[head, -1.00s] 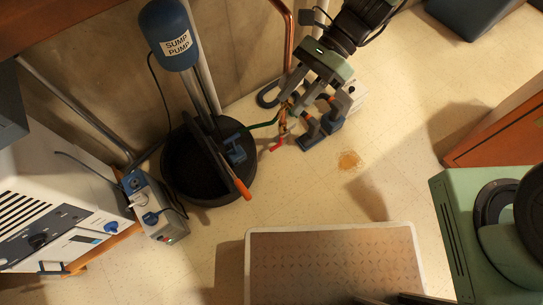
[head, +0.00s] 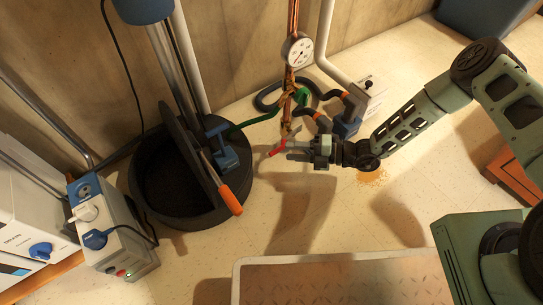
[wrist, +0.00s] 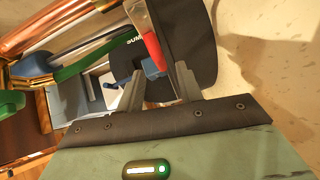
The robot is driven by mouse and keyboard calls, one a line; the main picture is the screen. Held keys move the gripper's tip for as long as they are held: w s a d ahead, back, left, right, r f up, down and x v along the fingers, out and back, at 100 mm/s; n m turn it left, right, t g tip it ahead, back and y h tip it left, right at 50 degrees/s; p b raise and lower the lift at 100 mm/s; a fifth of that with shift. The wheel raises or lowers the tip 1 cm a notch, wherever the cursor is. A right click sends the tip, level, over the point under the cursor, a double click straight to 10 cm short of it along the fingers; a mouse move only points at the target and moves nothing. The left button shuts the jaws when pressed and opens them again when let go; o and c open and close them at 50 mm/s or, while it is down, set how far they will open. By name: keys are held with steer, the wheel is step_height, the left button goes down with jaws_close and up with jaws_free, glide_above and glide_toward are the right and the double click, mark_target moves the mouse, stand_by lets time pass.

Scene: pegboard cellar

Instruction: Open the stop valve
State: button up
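A red lever (head: 278,149) sits at the lower end of the copper pipe (head: 292,75), by brass fittings (head: 287,125); I take it as the stop valve's handle. It slants down to the left. My gripper (head: 291,149) comes from the right, with its fingertips close to the lever. In the wrist view the fingers (wrist: 160,85) are apart, and the red lever (wrist: 152,48) shows between and just beyond their tips. I cannot tell whether a finger touches it. A green part (head: 301,97) sits by the pipe above the lever.
A round gauge (head: 297,50) is on the pipe. A black sump basin (head: 150,190) with an orange-handled lever (head: 229,199) stands left. A blue-clamped grey box (head: 366,100) is behind the gripper. A patterned platform (head: 240,285) lies in front. Floor between is clear.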

mark_target(276, 152)
steer(key=b+x, duration=0.3)
steer(key=x, duration=0.3)
steer(key=shift+d+f, duration=0.1)
steer(key=shift+f, duration=0.1)
steer(key=shift+w+a+b, duration=0.15)
steer(key=shift+a+b, duration=0.3)
steer(key=shift+a, duration=0.25)
steer(key=shift+r, duration=0.1)
jaws_close()
